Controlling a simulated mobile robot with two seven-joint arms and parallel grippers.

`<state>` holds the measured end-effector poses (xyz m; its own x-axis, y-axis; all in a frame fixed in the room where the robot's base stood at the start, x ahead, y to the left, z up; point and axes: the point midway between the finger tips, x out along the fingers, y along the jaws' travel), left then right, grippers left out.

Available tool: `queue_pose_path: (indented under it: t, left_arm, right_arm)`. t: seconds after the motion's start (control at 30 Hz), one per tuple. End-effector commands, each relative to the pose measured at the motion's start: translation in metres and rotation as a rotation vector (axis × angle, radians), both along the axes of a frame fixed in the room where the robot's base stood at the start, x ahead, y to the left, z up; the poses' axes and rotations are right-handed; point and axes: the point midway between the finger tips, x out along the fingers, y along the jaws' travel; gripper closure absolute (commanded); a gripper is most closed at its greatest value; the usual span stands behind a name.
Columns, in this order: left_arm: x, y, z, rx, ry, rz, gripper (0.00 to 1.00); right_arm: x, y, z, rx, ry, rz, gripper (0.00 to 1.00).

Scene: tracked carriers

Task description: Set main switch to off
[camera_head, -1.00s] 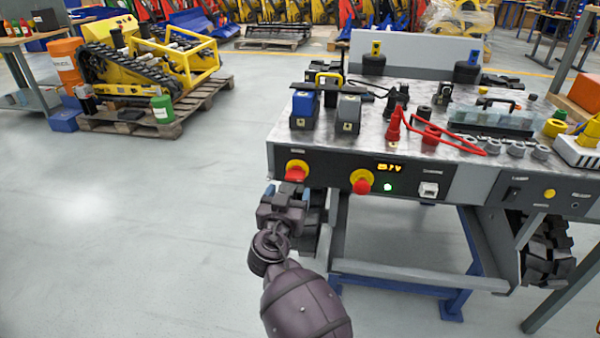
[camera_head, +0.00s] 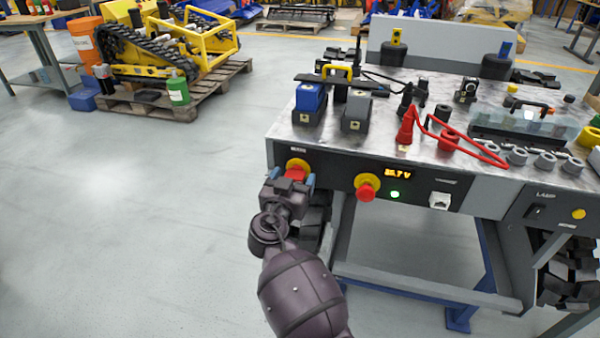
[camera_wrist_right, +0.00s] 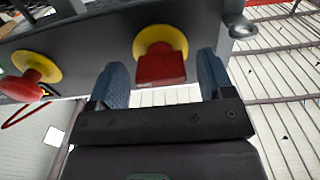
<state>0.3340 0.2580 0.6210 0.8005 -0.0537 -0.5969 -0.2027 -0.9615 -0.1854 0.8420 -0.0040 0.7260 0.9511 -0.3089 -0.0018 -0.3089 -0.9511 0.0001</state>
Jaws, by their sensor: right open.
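The main switch is a red handle on a yellow disc (camera_head: 297,168) at the left end of the dark front panel (camera_head: 330,172). In the right wrist view the red handle (camera_wrist_right: 160,68) hangs down from the disc, between and slightly beyond my blue-padded fingertips. My right gripper (camera_head: 289,181) is open, with one finger on each side of the handle and a visible gap to each. In the head view it partly covers the switch's lower part. My left gripper is not in view.
A red mushroom button (camera_head: 366,189) on a yellow disc sits right of the switch, near a lit display (camera_head: 398,175) and green lamp (camera_head: 395,194). The metal bench top (camera_head: 284,131) carries blue and grey blocks, red cable and tools. Open floor lies left.

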Motion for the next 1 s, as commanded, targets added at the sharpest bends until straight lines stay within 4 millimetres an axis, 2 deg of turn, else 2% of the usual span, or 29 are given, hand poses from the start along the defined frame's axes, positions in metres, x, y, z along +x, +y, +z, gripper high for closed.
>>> queue_pose_path:
  t: [0.5, 0.83, 1.0]
  left_arm:
    - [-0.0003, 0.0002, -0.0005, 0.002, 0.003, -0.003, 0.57]
    - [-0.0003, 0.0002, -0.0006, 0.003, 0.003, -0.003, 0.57]
    - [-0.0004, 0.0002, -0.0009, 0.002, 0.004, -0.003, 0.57]
  right_arm:
    - [-0.0004, 0.0037, 0.0004, -0.001, -0.001, 0.0, 0.26]
    - [-0.0003, 0.0036, 0.0004, 0.0, -0.001, 0.0, 0.75]
    - [-0.0003, 0.0035, 0.0002, -0.008, 0.002, 0.0, 0.75]
